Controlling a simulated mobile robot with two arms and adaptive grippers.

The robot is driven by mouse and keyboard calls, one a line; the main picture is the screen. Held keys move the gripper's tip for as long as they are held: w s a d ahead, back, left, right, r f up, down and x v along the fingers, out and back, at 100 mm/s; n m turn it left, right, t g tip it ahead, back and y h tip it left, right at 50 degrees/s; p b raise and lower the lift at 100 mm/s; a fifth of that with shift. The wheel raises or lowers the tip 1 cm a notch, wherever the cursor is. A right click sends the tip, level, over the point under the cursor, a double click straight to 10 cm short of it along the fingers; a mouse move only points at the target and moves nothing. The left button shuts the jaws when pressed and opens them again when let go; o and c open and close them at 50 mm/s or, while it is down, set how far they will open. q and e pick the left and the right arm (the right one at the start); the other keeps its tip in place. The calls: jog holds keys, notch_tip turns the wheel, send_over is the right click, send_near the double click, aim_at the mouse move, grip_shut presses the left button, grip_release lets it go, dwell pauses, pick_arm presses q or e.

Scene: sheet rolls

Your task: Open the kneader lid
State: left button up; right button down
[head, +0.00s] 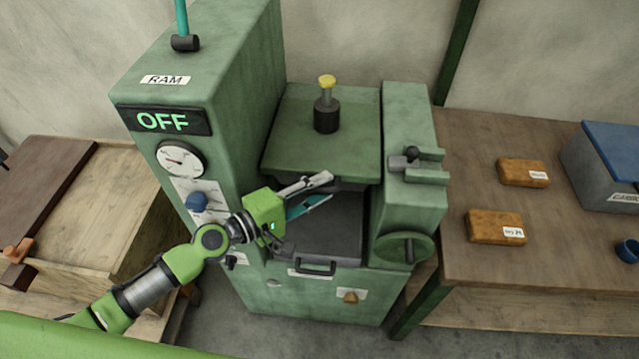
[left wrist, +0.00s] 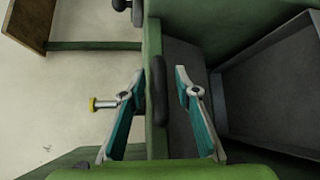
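The green kneader lid (head: 345,150) lies flat over the back of the green kneader (head: 412,215), with a black post and yellow cap (head: 327,82) standing on it. A dark handle runs along the lid's front edge, partly hidden in the head view. My left gripper (head: 322,188) is at that front edge with its fingers apart. In the left wrist view the black handle (left wrist: 160,90) lies between the two open fingers, and I see no finger touching it. My right gripper is not in view.
A dark grey recess (head: 330,232) is below the lid's front. A tall green column with an OFF display (head: 163,121) stands left. A clamp (head: 405,160) and handwheel (head: 402,249) are at right. The table (head: 560,262) at right holds two brown blocks.

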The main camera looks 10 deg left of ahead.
pick_arm(q)
grip_shut()
notch_tip(320, 180, up, 11)
jog(key=w+p, duration=0.2)
jog(key=p, duration=0.7)
jog(key=shift+w+r, duration=0.2)
jog(key=shift+w, duration=0.2)
